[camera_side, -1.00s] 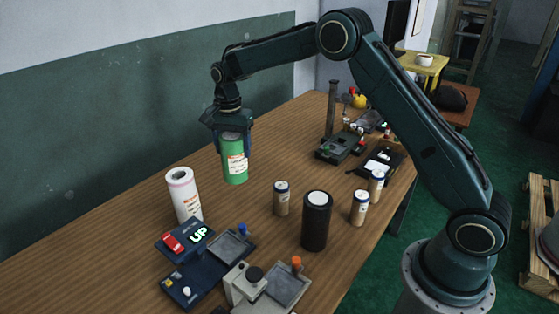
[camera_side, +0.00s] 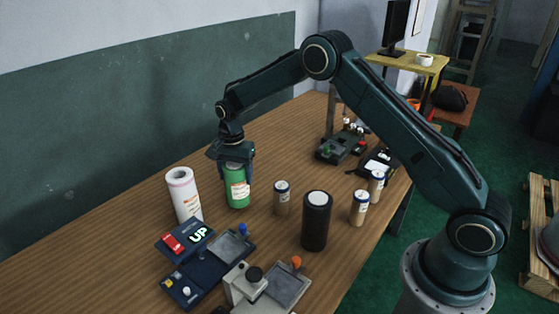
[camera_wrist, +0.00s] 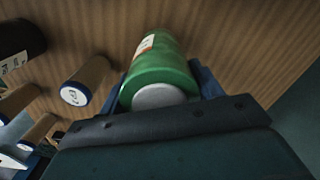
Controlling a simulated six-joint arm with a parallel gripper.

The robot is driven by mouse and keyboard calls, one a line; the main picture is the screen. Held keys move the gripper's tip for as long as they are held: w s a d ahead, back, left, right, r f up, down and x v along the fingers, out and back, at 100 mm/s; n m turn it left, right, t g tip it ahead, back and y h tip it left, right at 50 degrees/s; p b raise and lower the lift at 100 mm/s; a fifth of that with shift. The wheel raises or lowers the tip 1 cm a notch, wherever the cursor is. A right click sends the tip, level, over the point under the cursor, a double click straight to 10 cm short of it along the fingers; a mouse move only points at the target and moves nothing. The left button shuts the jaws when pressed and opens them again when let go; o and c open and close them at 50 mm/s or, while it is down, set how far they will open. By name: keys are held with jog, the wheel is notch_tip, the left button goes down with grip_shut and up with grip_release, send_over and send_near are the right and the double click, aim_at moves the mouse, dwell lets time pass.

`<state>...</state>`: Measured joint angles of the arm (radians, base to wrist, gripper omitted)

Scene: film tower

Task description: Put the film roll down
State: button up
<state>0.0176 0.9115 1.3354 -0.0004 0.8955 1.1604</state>
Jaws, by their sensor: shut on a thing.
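The film roll is a green cylinder (camera_side: 237,189) with a white and orange label, upright at the table's middle left. My gripper (camera_side: 237,170) points down from above and is shut around the roll's upper part. The roll's base looks at or very near the wooden table top (camera_side: 290,160); I cannot tell whether it touches. In the wrist view the green roll (camera_wrist: 160,68) sits between the fingers, its pale end cap facing the camera.
A white roll (camera_side: 183,195) stands left of the green one. A small tan canister (camera_side: 282,199) and a black cylinder (camera_side: 316,222) stand to its right.

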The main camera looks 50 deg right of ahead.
jog(key=shift+f, duration=0.8)
jog(key=shift+f, duration=0.1)
jog(key=o, duration=1.4)
notch_tip(320, 180, up, 12)
jog(key=shift+f, duration=0.15)
jog(key=shift+r, duration=0.25)
jog(key=shift+r, duration=0.1)
